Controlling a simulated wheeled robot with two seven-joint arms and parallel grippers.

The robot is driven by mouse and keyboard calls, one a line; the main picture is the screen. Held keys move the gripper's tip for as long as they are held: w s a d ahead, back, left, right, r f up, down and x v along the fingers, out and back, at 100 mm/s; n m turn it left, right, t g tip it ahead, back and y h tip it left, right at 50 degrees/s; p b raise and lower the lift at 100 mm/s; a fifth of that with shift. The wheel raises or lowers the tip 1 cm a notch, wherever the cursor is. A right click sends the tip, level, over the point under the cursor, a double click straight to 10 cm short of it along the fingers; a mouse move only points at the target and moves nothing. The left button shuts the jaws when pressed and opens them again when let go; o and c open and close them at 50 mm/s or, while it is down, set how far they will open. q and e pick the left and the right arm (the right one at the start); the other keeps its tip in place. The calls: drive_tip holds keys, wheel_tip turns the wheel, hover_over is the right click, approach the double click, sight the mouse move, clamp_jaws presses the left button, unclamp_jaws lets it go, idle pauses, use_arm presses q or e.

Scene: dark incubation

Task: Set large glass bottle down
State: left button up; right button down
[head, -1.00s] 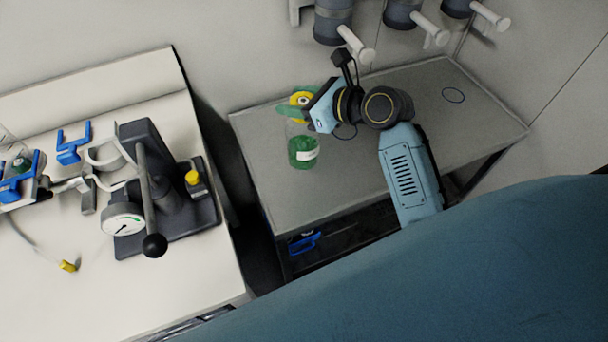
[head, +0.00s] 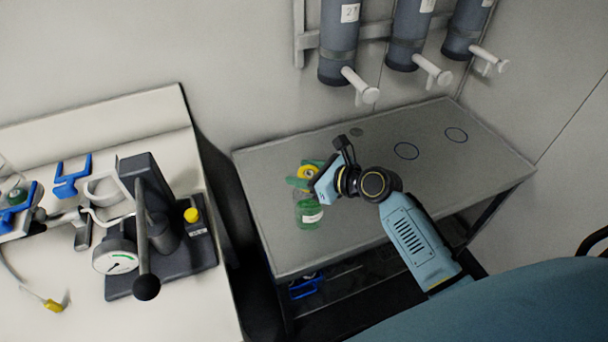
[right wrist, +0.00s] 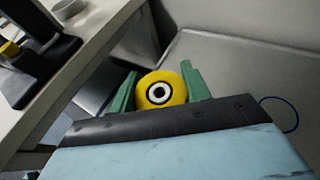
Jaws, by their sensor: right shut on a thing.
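The large glass bottle (head: 308,214) holds green liquid and has a white label and a yellow cap. It appears upright over the left part of the grey table (head: 340,225). I cannot tell whether its base touches the tabletop. My right gripper (head: 305,177) has its green fingers shut on the bottle near its neck, just below the cap. In the right wrist view the yellow cap (right wrist: 161,90) with a black and white ring on top sits between the two green fingers (right wrist: 160,92); the bottle's body is hidden. My left gripper is not in view.
A white bench (head: 190,300) at left carries a lever press with a gauge (head: 115,257).

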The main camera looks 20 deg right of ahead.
drive_tip(key=shift+r, duration=0.15)
drive_tip(key=c, duration=0.7)
unclamp_jaws()
drive_tip(key=shift+f, duration=0.25)
drive_tip(key=shift+r, duration=0.15)
drive_tip(key=shift+s+d+r, duration=0.1)
drive_tip(key=shift+s+d, duration=0.05)
drive_tip(key=shift+s, duration=0.1)
drive_tip(key=p+v, duration=0.1)
drive_tip(key=v, duration=1)
drive_tip(key=shift+s+r+p, duration=0.1)
drive_tip(key=shift+s+p, duration=0.15)
drive_tip(key=shift+p, duration=0.15)
